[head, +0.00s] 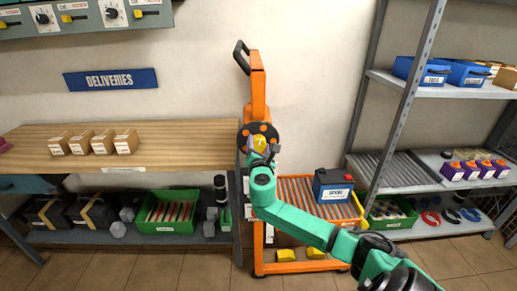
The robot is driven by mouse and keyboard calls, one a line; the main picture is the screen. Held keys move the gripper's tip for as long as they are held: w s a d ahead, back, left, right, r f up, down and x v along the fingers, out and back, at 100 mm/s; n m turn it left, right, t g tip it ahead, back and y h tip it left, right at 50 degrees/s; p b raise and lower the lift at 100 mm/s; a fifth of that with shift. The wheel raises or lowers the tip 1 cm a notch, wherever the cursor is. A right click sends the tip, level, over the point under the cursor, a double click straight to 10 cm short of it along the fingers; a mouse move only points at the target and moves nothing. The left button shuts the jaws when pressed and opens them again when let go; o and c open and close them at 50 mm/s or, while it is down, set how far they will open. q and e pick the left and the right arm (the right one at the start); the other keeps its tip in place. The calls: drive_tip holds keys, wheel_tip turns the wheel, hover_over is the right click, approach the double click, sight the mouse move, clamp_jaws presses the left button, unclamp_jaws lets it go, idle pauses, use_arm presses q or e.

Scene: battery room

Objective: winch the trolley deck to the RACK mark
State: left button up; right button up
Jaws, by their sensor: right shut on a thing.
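The orange trolley (257,85) stands in the middle with an upright mast and a black handle at its top. Its roller deck (297,190) sits low and carries a dark blue-topped battery (333,186) labelled SPARE. A dark round winch wheel (244,134) with orange spots is on the mast. My right gripper (262,150) is at the wheel, shut on its yellow crank knob (260,143). The gripper and arm hide part of the mast and deck. I cannot make out the RACK mark. My left gripper is not in view.
A wooden bench (190,150) with small boxes stands left of the trolley. A metal rack (415,182) stands close on the right, with a roller shelf (390,170) somewhat above the deck. Yellow chocks (285,255) lie at the trolley's base. Tiled floor shows in front.

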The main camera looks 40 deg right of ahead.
drive_tip(key=m+b, duration=0.2)
drive_tip(key=m, duration=0.2)
drive_tip(key=shift+f+m+b, duration=0.15)
drive_tip(key=shift+m+b, duration=0.15)
drive_tip(key=shift+m, duration=0.1)
drive_tip(key=m+b, duration=0.3)
drive_tip(key=m, duration=0.2)
drive_tip(key=m+b, duration=0.2)
drive_tip(key=m, duration=0.3)
drive_tip(key=shift+m, duration=0.4)
drive_tip(key=m+b, duration=0.2)
drive_tip(key=m, duration=0.2)
drive_tip(key=shift+m, duration=0.3)
drive_tip(key=m+b, duration=0.1)
drive_tip(key=m, duration=0.2)
drive_tip(key=shift+m+b, duration=0.3)
drive_tip(key=shift+b, duration=0.05)
drive_tip(key=m+b, duration=0.1)
drive_tip(key=m, duration=0.3)
drive_tip(key=shift+m, duration=0.3)
drive_tip(key=m, duration=0.3)
drive_tip(key=shift+m+b, duration=0.3)
drive_tip(key=shift+b, duration=0.05)
drive_tip(key=shift+m, duration=1.9)
